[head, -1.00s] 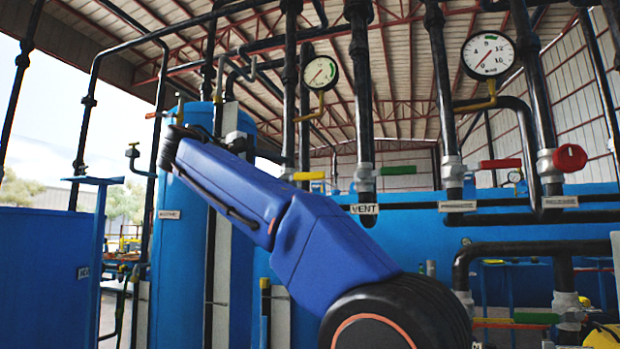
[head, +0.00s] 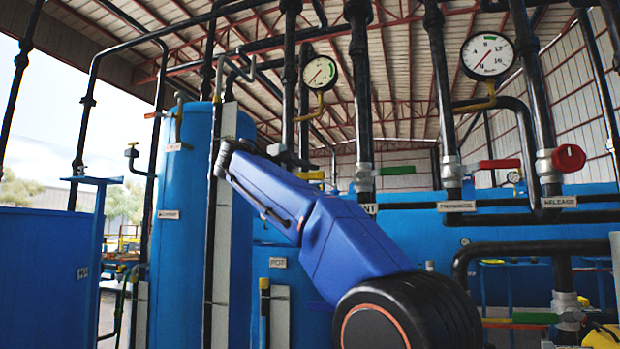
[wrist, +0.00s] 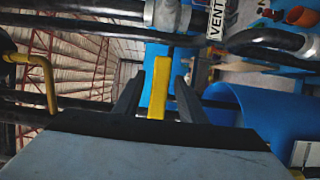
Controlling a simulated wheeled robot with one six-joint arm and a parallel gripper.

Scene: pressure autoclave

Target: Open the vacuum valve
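No label reading "vacuum" is legible in either view. A valve with a yellow lever handle (wrist: 161,85) is in front of my gripper in the wrist view; its pale metal body (wrist: 167,16) is at the top. The yellow handle also shows in the head view (head: 309,175), just right of the arm's end. My gripper (wrist: 158,88) is open, with one dark finger on each side of the yellow handle. Gaps show between handle and fingers. In the head view the gripper (head: 291,157) is small and dark, and its fingers are hard to make out.
Dark vertical pipes (head: 361,80) stand close by. Two gauges (head: 488,56) hang above. A VENT label (wrist: 216,20) shows in the wrist view.

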